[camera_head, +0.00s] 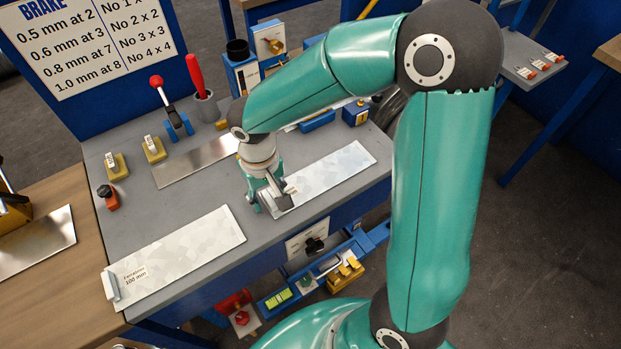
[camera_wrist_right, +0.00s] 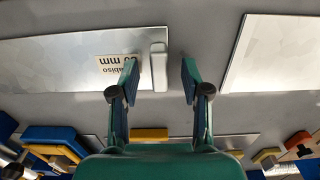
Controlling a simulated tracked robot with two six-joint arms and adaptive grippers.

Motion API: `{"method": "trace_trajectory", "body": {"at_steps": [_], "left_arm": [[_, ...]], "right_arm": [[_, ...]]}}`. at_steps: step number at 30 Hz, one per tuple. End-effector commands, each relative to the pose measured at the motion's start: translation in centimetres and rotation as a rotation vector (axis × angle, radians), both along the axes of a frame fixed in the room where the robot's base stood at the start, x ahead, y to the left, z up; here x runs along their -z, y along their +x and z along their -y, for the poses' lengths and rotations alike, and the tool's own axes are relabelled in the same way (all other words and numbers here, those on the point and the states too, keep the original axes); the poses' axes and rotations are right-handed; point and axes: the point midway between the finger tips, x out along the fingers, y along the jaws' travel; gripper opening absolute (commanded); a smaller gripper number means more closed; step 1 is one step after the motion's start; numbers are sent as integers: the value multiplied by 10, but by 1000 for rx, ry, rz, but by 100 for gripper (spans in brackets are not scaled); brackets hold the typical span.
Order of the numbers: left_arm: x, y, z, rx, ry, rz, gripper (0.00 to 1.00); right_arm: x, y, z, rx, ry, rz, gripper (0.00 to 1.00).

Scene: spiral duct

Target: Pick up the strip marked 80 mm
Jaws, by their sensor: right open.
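A pale mottled strip (camera_head: 330,172) lies flat on the grey bench, under my right gripper at its near-left end. In the wrist view this strip (camera_wrist_right: 60,60) carries a label (camera_wrist_right: 120,66) ending in "0 mm"; a finger covers part of it, so the full number is unclear. A small light block (camera_wrist_right: 159,66) stands at the strip's end, between the fingers. My right gripper (camera_head: 272,203) is open, its fingers (camera_wrist_right: 159,76) apart on either side of the block, with a gap each side. A second strip (camera_head: 185,250), labelled 100 mm, lies at the front left. My left gripper is not in view.
A bare metal sheet (camera_head: 197,162) lies behind the gripper. Yellow blocks (camera_head: 116,166), a red-knobbed lever (camera_head: 160,90) and a cup with a red-handled tool (camera_head: 206,105) stand at the back left. The bench between the two strips is clear.

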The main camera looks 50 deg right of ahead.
Motion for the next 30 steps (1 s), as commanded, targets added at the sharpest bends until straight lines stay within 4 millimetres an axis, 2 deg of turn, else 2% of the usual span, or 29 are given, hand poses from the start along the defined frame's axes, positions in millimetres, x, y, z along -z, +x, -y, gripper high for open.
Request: {"method": "trace_trajectory", "body": {"at_steps": [8, 11, 17, 30], "left_arm": [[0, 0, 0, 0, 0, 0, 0], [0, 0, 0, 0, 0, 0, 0], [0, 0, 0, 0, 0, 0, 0], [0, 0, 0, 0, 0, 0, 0]], "right_arm": [[5, 0, 0, -1, 0, 0, 47], [5, 0, 0, -1, 0, 0, 34], [5, 0, 0, -1, 0, 0, 0], [3, 0, 0, -1, 0, 1, 0]]}}
